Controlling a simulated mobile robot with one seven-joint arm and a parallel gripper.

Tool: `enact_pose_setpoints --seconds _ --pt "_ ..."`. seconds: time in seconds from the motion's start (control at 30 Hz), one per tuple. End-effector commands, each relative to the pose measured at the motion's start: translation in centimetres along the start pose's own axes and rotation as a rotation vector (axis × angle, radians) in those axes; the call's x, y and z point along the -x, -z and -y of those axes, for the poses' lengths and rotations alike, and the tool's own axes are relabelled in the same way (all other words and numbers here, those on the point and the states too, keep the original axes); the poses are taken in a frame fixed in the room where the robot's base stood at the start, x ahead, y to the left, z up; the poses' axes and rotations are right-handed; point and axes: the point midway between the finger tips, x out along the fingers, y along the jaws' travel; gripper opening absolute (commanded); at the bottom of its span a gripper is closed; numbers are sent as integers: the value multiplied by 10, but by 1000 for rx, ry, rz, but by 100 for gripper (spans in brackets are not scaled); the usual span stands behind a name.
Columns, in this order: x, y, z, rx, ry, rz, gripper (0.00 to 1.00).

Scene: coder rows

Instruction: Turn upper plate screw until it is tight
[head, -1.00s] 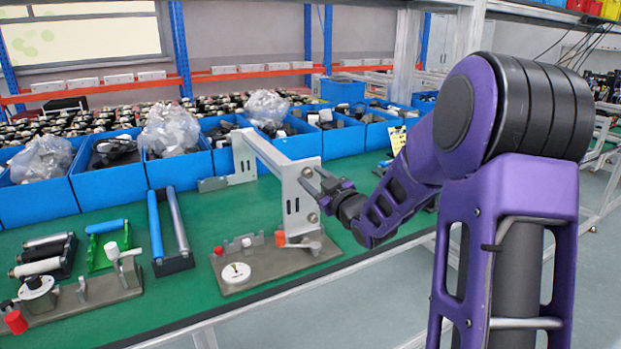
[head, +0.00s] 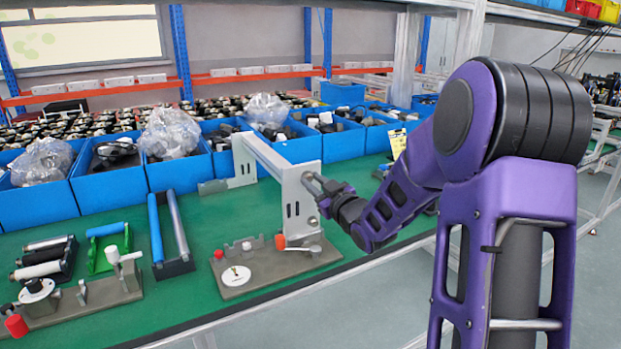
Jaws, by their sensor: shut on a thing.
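A light metal plate (head: 295,205) stands upright on a grey base at the right of the green bench, at the near end of a metal bar frame. The upper plate screw is at the plate's top right and is mostly hidden by my fingers. My gripper (head: 318,182) reaches in from the right and is shut on the upper plate screw, with its fingertips against the plate's right face. A lower plate screw (head: 313,221) shows below, clear of my fingers.
The grey base (head: 250,285) carries a white dial and an orange-red knob. Blue bins (head: 110,180) with parts and plastic bags line the back. Roller fixtures (head: 175,265) stand to the left. Green bench surface is free behind the plate.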

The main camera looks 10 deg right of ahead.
Motion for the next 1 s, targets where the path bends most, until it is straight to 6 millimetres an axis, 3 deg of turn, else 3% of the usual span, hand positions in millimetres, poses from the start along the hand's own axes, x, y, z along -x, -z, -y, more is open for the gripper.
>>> enact_pose_setpoints --seconds 0.4,0.73,0.77,0.8,0.87,1.0 --pt "0 2 -2 -648 -2 4 0" --pt "-1 0 0 -735 0 1 0" --pt "-1 0 0 -734 -1 1 28" --pt "-1 0 0 -734 0 1 35" --pt "-1 0 0 -733 -1 1 46" --pt "-1 0 0 -732 0 1 48"
